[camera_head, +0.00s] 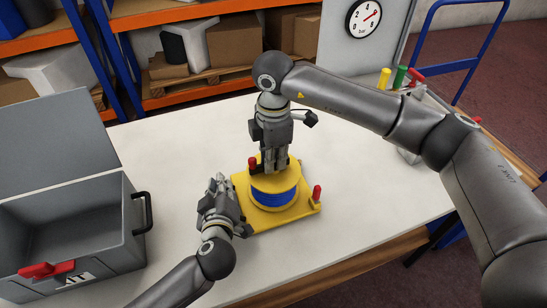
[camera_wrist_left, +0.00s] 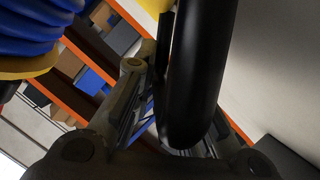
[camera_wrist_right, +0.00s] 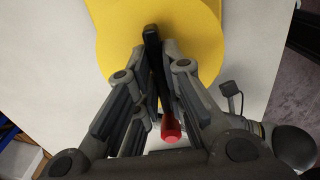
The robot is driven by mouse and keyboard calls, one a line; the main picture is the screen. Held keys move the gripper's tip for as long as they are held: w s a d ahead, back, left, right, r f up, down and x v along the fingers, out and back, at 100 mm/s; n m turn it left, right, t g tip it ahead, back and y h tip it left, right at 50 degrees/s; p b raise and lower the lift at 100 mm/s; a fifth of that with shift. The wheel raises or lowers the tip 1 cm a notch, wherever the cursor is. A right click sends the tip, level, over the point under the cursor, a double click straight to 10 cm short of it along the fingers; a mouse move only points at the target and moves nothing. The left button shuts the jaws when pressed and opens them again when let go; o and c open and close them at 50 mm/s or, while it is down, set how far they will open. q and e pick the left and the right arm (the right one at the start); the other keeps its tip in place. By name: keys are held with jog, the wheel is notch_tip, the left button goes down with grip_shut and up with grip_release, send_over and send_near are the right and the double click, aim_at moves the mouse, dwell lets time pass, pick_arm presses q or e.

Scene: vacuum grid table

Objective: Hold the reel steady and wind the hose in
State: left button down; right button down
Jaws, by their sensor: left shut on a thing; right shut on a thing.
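The reel (camera_head: 275,181) has a yellow top disc and blue hose (camera_head: 274,198) wound around its drum. It stands on a yellow base plate (camera_head: 245,201). My right gripper (camera_head: 274,168) points down over the reel's top, shut on the black crank arm (camera_wrist_right: 155,62); a red knob (camera_wrist_right: 170,132) shows between its fingers. My left gripper (camera_head: 222,184) is at the base's left side, shut on a thick black handle (camera_wrist_left: 196,75). That handle fills much of the left wrist view and hides one finger; the blue hose shows there at upper left.
An open grey toolbox (camera_head: 105,260) stands at the left, near my left arm. A red-topped post (camera_head: 317,192) rises from the base's right corner. Red, green and yellow items (camera_head: 400,77) stand at the table's far right. The white table (camera_head: 385,190) is clear right of the reel.

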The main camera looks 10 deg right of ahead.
pick_arm(q)
jog(key=shift+a+f, duration=0.15)
pick_arm(e)
jog(key=c, duration=1.5)
grip_release()
notch_tip(320, 180, up, 12)
jog(key=shift+r, duration=0.1)
pick_arm(q)
jog(key=c, duration=1.4)
grip_release()
